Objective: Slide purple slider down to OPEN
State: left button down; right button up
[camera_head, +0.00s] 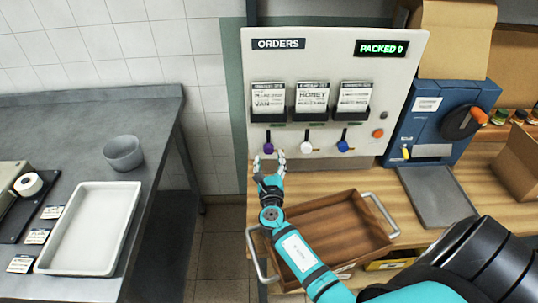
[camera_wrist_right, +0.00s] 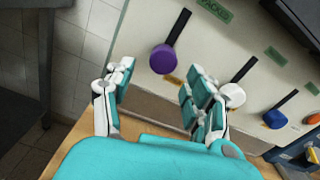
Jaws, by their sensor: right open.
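The purple slider (camera_head: 268,148) is a round knob on the cream ORDERS panel (camera_head: 400,60), leftmost of three. Its dark slot shows above the knob, so it sits at the slot's lower end. In the right wrist view the purple knob (camera_wrist_right: 163,58) is just beyond the fingertips, with a small orange label beside it whose text I cannot read. My right gripper (camera_head: 270,160) is open just below the knob. In the wrist view its fingers (camera_wrist_right: 155,85) are spread either side of the knob's line, with nothing between them. My left gripper is not in view.
A white knob (camera_head: 306,148) and a blue knob (camera_head: 343,146) are to the right. A brown wooden tray (camera_head: 335,235) with metal handles lies under my right arm. A blue machine (camera_head: 440,115) stands at right. A grey table (camera_head: 150,110) with a white tray (camera_head: 90,228) is at left.

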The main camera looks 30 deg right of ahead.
jog(key=v, duration=0.8)
jog(key=shift+s+a, duration=0.25)
jog(key=shift+s, duration=0.05)
